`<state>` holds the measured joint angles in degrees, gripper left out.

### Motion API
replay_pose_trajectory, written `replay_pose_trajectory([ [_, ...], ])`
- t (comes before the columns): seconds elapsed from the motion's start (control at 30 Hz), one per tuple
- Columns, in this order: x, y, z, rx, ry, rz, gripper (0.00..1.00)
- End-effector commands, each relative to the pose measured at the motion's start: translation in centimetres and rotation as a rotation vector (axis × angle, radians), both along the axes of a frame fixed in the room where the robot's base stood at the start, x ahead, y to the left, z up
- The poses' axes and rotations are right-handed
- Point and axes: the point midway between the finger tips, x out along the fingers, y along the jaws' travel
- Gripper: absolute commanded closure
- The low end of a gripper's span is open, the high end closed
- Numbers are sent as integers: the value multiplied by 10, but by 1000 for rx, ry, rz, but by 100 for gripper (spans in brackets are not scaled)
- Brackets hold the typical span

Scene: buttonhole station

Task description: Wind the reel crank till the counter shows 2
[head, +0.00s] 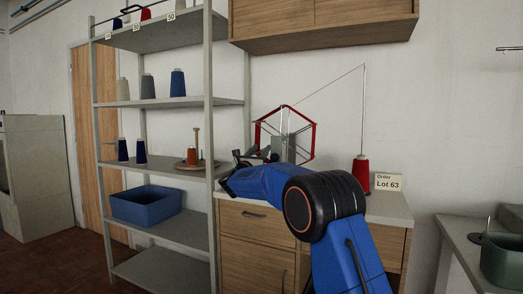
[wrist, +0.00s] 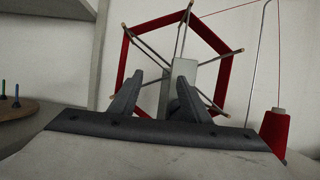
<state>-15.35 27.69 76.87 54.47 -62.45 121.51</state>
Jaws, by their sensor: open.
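The reel (head: 285,132) is a six-armed wheel wound with red yarn, standing on the wooden cabinet's top in the head view. It also shows in the wrist view (wrist: 226,72), mounted on a grey post (wrist: 180,85). A red thread runs from it over a thin upright rod to a red cone (head: 361,170), also in the wrist view (wrist: 275,132). My gripper (head: 253,154) is at the left front of the reel. In the wrist view my gripper (wrist: 162,90) is open, its fingers in front of the reel's lower part. I cannot make out the crank or the counter.
A grey metal shelf (head: 150,103) with thread cones and a blue bin (head: 146,204) stands left of the cabinet (head: 257,250). A wall cupboard (head: 320,22) hangs above. A card reading "Lot 63" (head: 388,183) stands right of the red cone. Another counter (head: 470,245) is at right.

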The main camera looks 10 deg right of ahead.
Motion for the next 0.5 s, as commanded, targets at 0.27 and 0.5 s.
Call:
replay_pose_trajectory([
  [0.27, 10, -7, 5, 0, 0, 0, 57],
  [0.5, 10, -7, 5, 0, 0, 0, 64],
])
